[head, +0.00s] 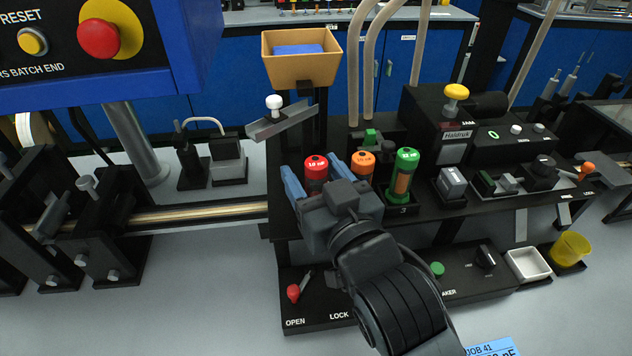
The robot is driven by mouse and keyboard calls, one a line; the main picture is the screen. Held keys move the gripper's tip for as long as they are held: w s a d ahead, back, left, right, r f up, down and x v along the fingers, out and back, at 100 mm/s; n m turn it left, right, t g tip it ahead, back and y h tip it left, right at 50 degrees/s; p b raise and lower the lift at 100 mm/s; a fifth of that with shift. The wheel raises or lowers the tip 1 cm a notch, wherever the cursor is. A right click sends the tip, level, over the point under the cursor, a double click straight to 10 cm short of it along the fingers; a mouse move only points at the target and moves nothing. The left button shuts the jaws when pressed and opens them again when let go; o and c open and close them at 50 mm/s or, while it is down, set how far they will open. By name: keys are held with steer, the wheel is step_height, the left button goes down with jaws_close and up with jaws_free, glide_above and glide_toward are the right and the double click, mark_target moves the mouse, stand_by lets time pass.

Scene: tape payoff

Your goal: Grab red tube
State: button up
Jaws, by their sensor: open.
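The red tube (316,165) stands upright on the black station, with its red cap and white lettering showing. Its lower part is hidden behind my gripper. My gripper (313,174) is open, its two blue fingers on either side of the red tube in this view. I cannot tell whether the fingers touch the tube or how far they are from it in depth. An orange-capped tube (363,163) stands just right of the right finger, and a green-capped tube (404,175) stands further right.
A tan bin (301,60) stands above and behind the tubes. A small metal chute with a white knob (274,102) is at the back left. A red-knobbed lever (293,292) sits at the front. A white tray (528,265) and yellow cup (571,248) are at right.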

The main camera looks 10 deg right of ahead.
steer(key=shift+w+a, duration=0.15)
steer(key=shift+w, duration=0.55)
steer(key=shift+c, duration=0.3)
steer(key=c, duration=1)
steer(key=shift+c, duration=0.2)
